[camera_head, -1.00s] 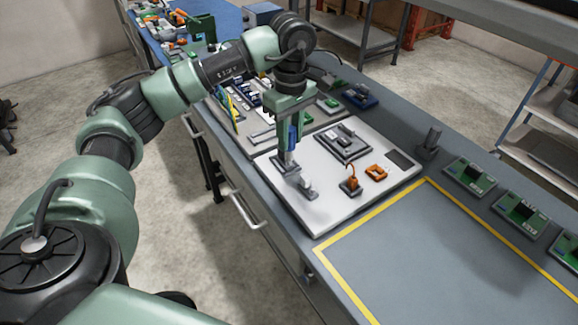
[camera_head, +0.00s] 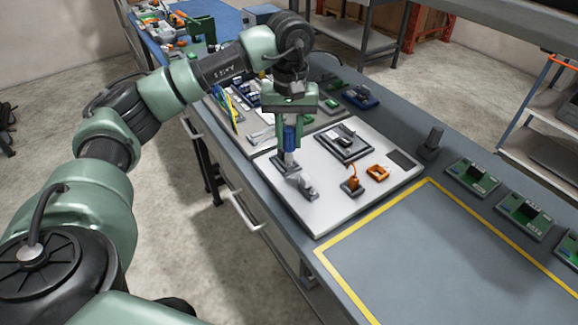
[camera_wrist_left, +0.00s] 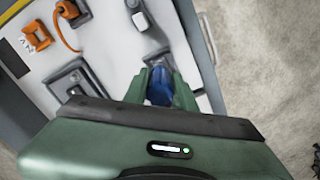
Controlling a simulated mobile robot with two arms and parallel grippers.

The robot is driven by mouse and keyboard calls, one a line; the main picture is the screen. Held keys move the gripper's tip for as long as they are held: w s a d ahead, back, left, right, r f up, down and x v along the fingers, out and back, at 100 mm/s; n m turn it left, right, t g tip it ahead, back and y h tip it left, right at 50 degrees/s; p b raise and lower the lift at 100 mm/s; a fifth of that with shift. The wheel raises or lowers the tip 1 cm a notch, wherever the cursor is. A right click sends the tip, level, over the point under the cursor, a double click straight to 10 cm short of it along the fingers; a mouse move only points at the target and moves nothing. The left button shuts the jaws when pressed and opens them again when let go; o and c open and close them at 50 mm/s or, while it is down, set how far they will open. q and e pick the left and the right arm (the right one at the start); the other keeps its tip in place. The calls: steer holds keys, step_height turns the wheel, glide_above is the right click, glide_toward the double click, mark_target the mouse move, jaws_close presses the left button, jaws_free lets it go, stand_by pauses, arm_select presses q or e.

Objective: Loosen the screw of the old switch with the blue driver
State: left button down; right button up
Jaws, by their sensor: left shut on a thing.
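My left gripper (camera_head: 291,127) points down over the white panel (camera_head: 318,206), shut on the blue driver (camera_head: 290,139). The driver is upright, its thin shaft below the handle. The blue handle also shows between the fingers in the left wrist view (camera_wrist_left: 159,88). Below it on the panel is a dark grey plate (camera_head: 280,164), which looks to be the old switch, with a light grey lever part (camera_head: 306,186) beside it. The screw is too small to see, and I cannot tell whether the driver's tip touches it. My right gripper is out of view.
The panel also bears a dark framed part (camera_head: 344,144), an orange lever (camera_head: 352,182) and an orange clip (camera_head: 377,172). Green boards (camera_head: 472,177) line the bench's right side. The yellow-outlined area (camera_head: 430,262) is clear. A grey tray of parts stands behind the panel.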

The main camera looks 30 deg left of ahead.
arm_select(q)
steer(key=shift+m, duration=0.3)
steer(key=shift+f, duration=0.2)
steer(key=shift+f+b, duration=0.4)
